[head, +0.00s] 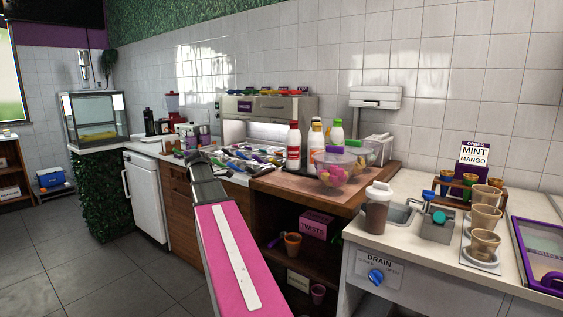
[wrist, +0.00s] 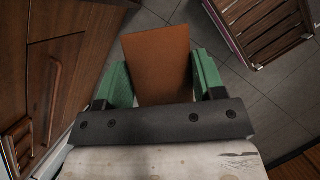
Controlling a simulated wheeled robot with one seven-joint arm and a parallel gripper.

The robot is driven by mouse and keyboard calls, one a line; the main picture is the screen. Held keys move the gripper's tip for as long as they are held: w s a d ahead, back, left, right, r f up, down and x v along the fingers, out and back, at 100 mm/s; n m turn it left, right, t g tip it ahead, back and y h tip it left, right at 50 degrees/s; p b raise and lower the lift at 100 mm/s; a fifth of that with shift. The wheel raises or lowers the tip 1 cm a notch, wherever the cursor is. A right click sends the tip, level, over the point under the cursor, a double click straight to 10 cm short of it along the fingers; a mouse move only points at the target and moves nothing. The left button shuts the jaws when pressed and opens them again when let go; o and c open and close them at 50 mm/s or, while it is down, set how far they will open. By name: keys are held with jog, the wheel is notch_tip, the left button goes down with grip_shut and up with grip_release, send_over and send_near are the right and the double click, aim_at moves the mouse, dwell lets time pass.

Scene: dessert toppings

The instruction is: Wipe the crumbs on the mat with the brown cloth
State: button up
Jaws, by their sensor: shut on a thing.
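My gripper (wrist: 160,66) has green fingers on either side of a flat brown piece that looks like the brown cloth (wrist: 159,50). The gripper is shut on it, and the piece sticks out ahead of the fingers over the floor. In the head view, my arm reaches forward to the front of the counter, and I cannot make out the fingers or cloth there. I cannot pick out the mat with certainty, and no crumbs can be made out in either view.
A wooden cabinet front (wrist: 70,55) is close on the left in the wrist view. A slatted wooden crate (wrist: 262,27) stands on the tiled floor at upper right. A clear bowl (head: 336,168) and bottles (head: 293,147) stand on the wooden counter (head: 290,186). Cluttered utensils (head: 240,155) lie left.

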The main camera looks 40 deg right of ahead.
jog(key=s+d+r, duration=0.1)
jog(key=d+r, duration=0.3)
jog(key=d, duration=0.4)
jog(key=d+r, duration=0.3)
jog(key=d, duration=0.5)
notch_tip(320, 180, up, 6)
send_over(285, 184)
jog(key=w+a, duration=0.1)
jog(key=shift+n+h, duration=0.3)
jog(key=shift+h, duration=0.1)
jog(key=shift+f, duration=3.1)
jog(key=shift+f, duration=0.95)
